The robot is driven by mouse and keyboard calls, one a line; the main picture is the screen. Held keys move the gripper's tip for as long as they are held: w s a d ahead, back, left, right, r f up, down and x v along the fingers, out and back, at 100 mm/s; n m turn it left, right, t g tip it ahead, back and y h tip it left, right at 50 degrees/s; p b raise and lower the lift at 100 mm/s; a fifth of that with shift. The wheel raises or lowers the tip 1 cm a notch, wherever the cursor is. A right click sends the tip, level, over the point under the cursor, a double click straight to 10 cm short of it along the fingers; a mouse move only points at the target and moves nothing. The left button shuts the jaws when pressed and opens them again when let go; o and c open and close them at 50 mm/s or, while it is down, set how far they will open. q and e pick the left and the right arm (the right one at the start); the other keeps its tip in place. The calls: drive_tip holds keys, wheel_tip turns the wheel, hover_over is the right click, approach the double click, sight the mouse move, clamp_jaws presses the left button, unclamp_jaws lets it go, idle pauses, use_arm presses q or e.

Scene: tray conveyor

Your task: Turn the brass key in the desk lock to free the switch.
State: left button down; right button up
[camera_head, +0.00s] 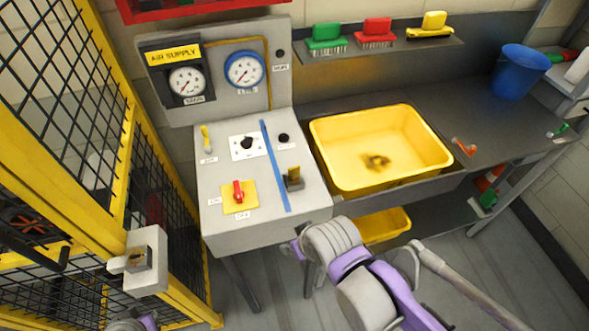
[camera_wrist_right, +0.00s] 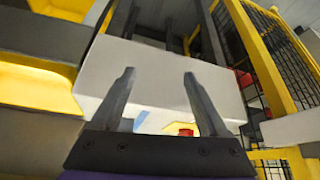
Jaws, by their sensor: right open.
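The grey desk panel (camera_head: 225,222) stands in the centre left of the head view. A small brass-yellow piece (camera_head: 206,138) sits at its back left, perhaps the key; I cannot tell how it is turned. A red switch (camera_head: 238,192) is on a yellow plate near the front. A dark block with a yellow tab (camera_head: 294,180) sits to the right, past a blue strip (camera_head: 274,168). My right gripper shows in the wrist view (camera_wrist_right: 160,92), open and empty, facing the pale front of the desk (camera_wrist_right: 165,80). In the head view its fingers are hidden. My left gripper is out of view.
A yellow basin (camera_head: 340,178) is sunk in the bench right of the desk. Gauges (camera_head: 246,70) stand behind the panel. A yellow mesh fence (camera_head: 105,215) with a pale latch box (camera_head: 147,282) borders the left. A blue bucket (camera_head: 519,73) stands at the far right.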

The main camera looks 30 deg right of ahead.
sight(294, 168)
drive_tip(key=w+d+r+b, duration=0.1)
drive_tip(key=w+r, duration=0.1)
drive_tip(key=r, duration=0.1)
drive_tip(key=w+d+r+g+b, duration=0.1)
drive_tip(key=w+r, duration=0.2)
drive_tip(key=w+d+r+g+b, duration=0.1)
drive_tip(key=w+r, duration=0.2)
drive_tip(key=shift+r, duration=0.15)
drive_tip(key=w+d+r+g+b, duration=0.2)
drive_tip(key=w+d+r, duration=0.25)
drive_tip(key=r, duration=0.35)
drive_tip(key=shift+m, duration=0.3)
drive_tip(key=f, duration=0.3)
drive_tip(key=w+f, duration=0.1)
drive_tip(key=f, duration=0.3)
drive_tip(key=w+f+b, duration=0.1)
drive_tip(key=f, duration=0.2)
drive_tip(key=shift+a+f, duration=0.3)
drive_tip(key=shift+a, duration=0.1)
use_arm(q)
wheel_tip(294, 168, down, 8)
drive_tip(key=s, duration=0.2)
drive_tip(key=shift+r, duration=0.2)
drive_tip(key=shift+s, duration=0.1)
